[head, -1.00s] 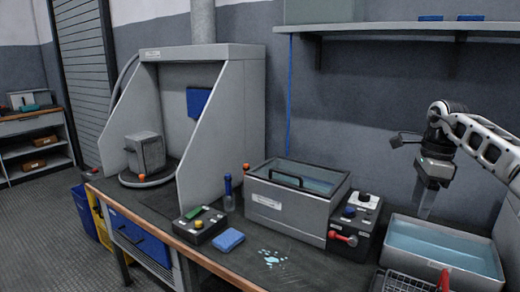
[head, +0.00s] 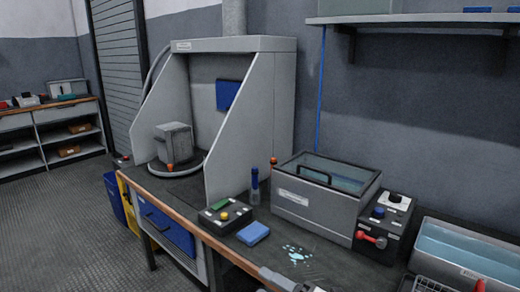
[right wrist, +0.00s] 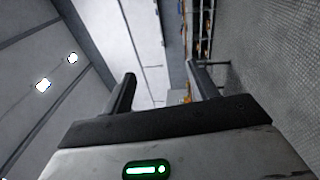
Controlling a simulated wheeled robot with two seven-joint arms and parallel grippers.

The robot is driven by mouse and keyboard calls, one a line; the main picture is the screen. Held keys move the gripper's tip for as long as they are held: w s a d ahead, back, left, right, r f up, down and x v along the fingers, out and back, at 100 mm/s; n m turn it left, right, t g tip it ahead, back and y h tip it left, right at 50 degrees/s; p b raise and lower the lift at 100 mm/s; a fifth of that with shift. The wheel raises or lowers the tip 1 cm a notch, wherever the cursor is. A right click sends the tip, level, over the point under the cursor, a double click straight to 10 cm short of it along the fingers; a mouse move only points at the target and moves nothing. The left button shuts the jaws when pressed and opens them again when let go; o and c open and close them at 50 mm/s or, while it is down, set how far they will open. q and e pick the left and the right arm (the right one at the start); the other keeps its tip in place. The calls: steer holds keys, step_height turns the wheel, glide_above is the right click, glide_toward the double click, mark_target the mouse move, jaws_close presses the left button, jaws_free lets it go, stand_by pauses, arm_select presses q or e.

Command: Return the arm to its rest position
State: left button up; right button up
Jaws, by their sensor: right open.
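My right gripper (right wrist: 161,84) shows in the right wrist view. Its two dark fingers are apart with nothing between them. Beyond the fingers are a pale wall, a shelf unit and the grey floor. In the head view the right gripper is not to be seen; a small grey piece at the bottom edge may be part of my arm. My left gripper is in neither view.
The bench holds a grey hood (head: 285,105) with a block on a round plate, a lidded tank (head: 310,205), a control box (head: 383,228), a button box (head: 225,217), a blue sponge (head: 253,233) and an open bath (head: 470,252) at right. A shelf (head: 420,20) hangs above.

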steer(key=s+d+f+m+h, duration=0.6)
steer(key=s+m, duration=0.3)
steer(key=m, duration=0.5)
steer(key=s+d+f+m+h, duration=0.6)
steer(key=s+m, duration=0.3)
steer(key=m, duration=0.4)
steer(key=shift+f+m+h, duration=0.4)
steer(key=shift+f+h, duration=0.2)
steer(key=shift+f, duration=0.25)
steer(key=shift+s, duration=0.1)
steer(key=shift+c, duration=0.3)
